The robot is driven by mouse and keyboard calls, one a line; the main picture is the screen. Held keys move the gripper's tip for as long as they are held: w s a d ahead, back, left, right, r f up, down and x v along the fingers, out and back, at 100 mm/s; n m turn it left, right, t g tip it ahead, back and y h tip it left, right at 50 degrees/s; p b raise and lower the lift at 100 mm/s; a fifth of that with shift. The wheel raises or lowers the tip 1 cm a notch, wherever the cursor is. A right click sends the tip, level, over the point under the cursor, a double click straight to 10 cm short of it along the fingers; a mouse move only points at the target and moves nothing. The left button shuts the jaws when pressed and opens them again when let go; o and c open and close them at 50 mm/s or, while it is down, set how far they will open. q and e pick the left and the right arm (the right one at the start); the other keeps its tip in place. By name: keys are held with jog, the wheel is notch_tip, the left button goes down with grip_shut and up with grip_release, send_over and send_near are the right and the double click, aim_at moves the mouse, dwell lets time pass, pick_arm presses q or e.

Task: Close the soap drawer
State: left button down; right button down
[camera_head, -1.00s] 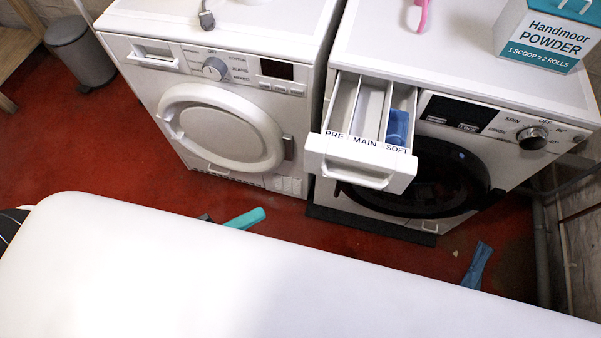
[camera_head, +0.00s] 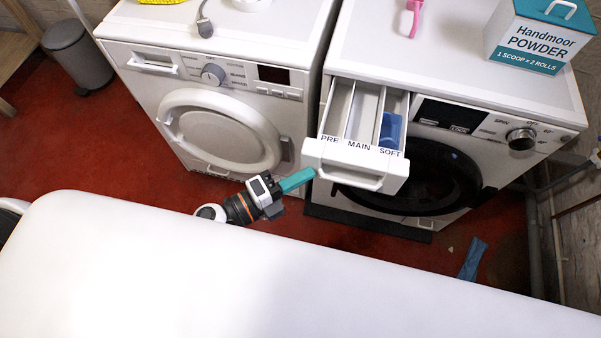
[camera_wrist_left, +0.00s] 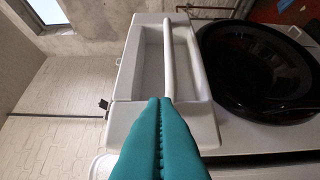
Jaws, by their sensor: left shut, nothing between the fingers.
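The soap drawer (camera_head: 352,168) is pulled out of the right-hand washing machine (camera_head: 458,62). Its compartments are labelled PRE, MAIN and SOFT, and a blue insert (camera_head: 391,130) sits in the SOFT one. My left gripper (camera_head: 312,173) has teal fingers, shut and empty, with the tips near the lower left of the drawer front. In the left wrist view the drawer front (camera_wrist_left: 140,62) and its bar handle (camera_wrist_left: 168,60) lie just beyond the shut teal fingers (camera_wrist_left: 160,105); whether they touch cannot be told. My right gripper is not in view.
The left-hand machine (camera_head: 222,60) stands beside the drawer's machine. A powder box (camera_head: 540,35) and a pink item (camera_head: 413,18) are on top. A blue cloth (camera_head: 473,258) lies on the red floor. A grey bin (camera_head: 78,55) stands at left.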

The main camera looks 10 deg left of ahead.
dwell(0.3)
pick_arm(q)
jog(key=w+p, duration=0.2)
jog(key=w, duration=0.6)
jog(key=shift+w+r, duration=0.15)
jog(key=shift+r, duration=0.05)
jog(key=w, duration=0.6)
jog(key=w+b, duration=0.1)
jog(key=w, duration=0.5)
jog(key=shift+w+f, duration=0.2)
jog(key=shift+w, duration=0.1)
jog(key=shift+a+r, duration=0.1)
jog(key=shift+r, duration=0.05)
jog(key=shift+w+a+r, duration=0.1)
jog(key=shift+w+r, duration=0.05)
jog(key=shift+a, duration=0.1)
jog(key=b+v, duration=0.1)
jog(key=v, duration=1.1)
jog(key=shift+s+d+f, duration=0.25)
